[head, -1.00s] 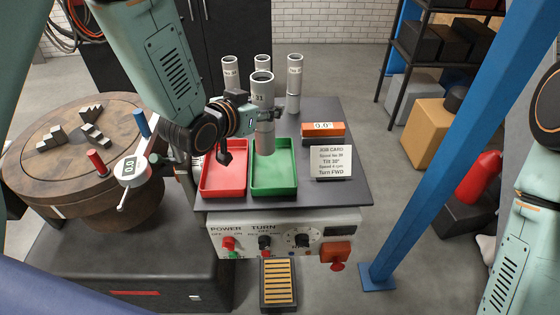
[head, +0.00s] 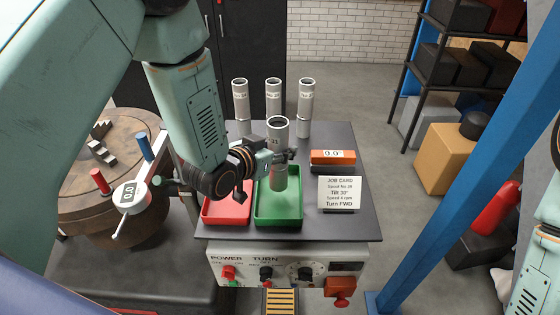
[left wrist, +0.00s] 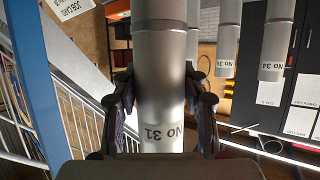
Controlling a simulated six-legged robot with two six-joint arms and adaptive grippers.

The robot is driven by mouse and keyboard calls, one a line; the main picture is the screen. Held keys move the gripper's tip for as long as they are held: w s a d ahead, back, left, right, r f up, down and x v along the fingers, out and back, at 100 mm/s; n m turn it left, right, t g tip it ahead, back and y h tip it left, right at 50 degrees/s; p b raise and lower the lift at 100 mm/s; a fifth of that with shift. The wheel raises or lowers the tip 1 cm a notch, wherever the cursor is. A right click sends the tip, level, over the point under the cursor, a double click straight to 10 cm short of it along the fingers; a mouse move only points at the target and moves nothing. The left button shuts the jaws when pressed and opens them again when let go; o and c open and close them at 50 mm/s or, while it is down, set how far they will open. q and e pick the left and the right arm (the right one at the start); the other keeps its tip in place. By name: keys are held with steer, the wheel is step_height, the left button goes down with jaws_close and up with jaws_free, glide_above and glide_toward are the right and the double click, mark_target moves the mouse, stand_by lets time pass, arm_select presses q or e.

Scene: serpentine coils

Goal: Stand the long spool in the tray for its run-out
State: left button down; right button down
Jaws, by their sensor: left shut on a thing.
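A long grey spool (head: 278,134) marked 31 stands upright, and its lower end shows against the inside of the green tray (head: 278,223). I cannot tell whether it touches the tray floor. My left gripper (head: 285,158) is shut on the spool around its middle. In the left wrist view the gripper (left wrist: 160,105) has a pad on each side of the spool (left wrist: 160,60), with its "No 31" label near the palm. The red tray (head: 226,220) is directly left of the green tray, partly hidden by my left wrist. My right gripper is out of view.
Three other grey spools (head: 305,100) stand behind the trays. A control panel (head: 290,266) fronts the bench. A round wooden table (head: 85,190) stands left; a blue post (head: 462,155) slants at right.

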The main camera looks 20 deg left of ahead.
mark_target(274, 166)
arm_select(q)
steer(key=shift+s+d+f, duration=0.15)
steer(key=shift+f, duration=0.5)
steer(key=shift+s+d+f, duration=0.1)
steer(key=shift+d+f, duration=0.05)
steer(key=shift+f, duration=0.45)
steer(key=shift+a+f, duration=0.1)
steer(key=shift+f, duration=0.25)
steer(key=shift+w+a+f, duration=0.15)
steer(key=shift+w+f, duration=0.2)
steer(key=shift+f, duration=0.05)
steer(key=shift+s+d, duration=0.2)
steer(key=shift+s, duration=0.05)
steer(key=c, duration=1.1)
jaws_free()
steer(key=shift+s+f, duration=0.1)
steer(key=shift+c, duration=0.2)
steer(key=o, duration=0.4)
steer(key=shift+w+a+f, duration=0.15)
steer(key=shift+w, duration=0.1)
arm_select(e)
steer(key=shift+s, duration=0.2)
arm_select(q)
steer(key=shift+s, duration=0.1)
